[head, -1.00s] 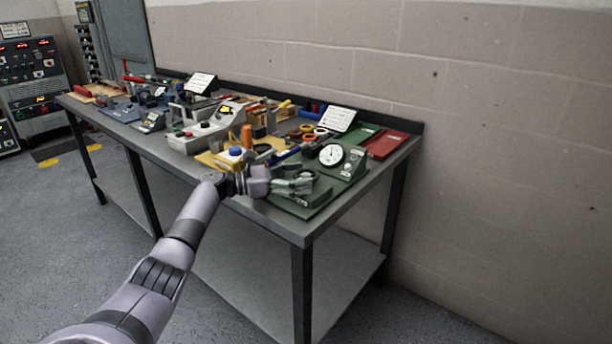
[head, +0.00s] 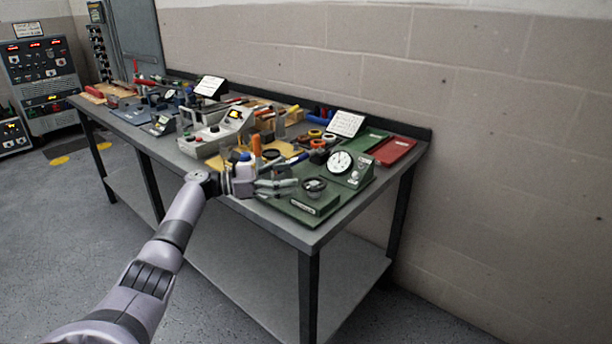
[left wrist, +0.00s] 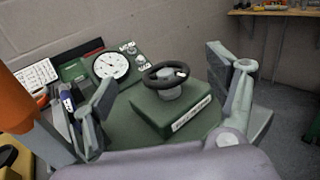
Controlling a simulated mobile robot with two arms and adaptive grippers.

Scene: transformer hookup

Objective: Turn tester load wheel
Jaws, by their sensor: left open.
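The tester is a green unit with a round white dial (head: 340,162) at the right end of the bench; the dial also shows in the left wrist view (left wrist: 111,65). Its black load wheel (head: 314,184) sits on a grey hub on a low green box (head: 316,203) in front of the dial. In the left wrist view the wheel (left wrist: 166,74) is whole and unobstructed, between and beyond the two fingers. My left gripper (head: 292,187) is open and empty, just left of the wheel and apart from it. My right gripper is not in view.
The grey bench (head: 262,231) is crowded left of the tester with tools, tape rolls and a bottle (head: 244,167). An orange cylinder (left wrist: 18,105) is close by my left finger in the wrist view.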

